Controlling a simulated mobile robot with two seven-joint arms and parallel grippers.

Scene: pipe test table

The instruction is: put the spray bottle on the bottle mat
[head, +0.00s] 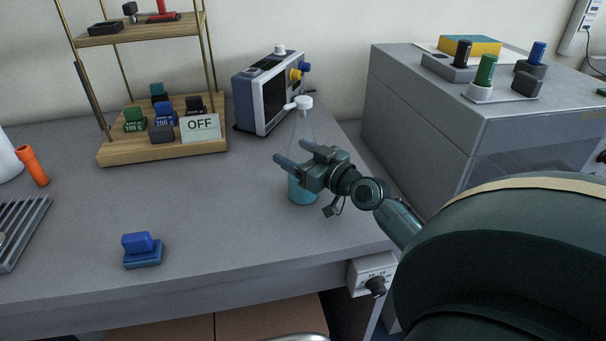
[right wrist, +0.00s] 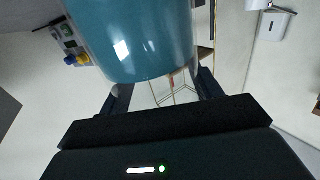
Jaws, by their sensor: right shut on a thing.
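The spray bottle (head: 303,188) is clear with teal liquid in its lower part and a white top. It is upright over the table's right part, in front of the grey instrument; I cannot tell whether its base touches the table. My right gripper (head: 297,158) is shut on the middle of the bottle, with its fingers on either side. In the right wrist view the bottle's teal body (right wrist: 145,40) fills the top, between the fingers of the right gripper (right wrist: 163,90). I cannot make out a bottle mat. My left gripper is not in view.
A wooden rack (head: 165,148) with weights and an OFF sign stands at the back left. The grey instrument (head: 267,95) is behind the bottle, a large grey cabinet (head: 425,110) to its right. A blue block (head: 142,250) lies front left. The table's middle is clear.

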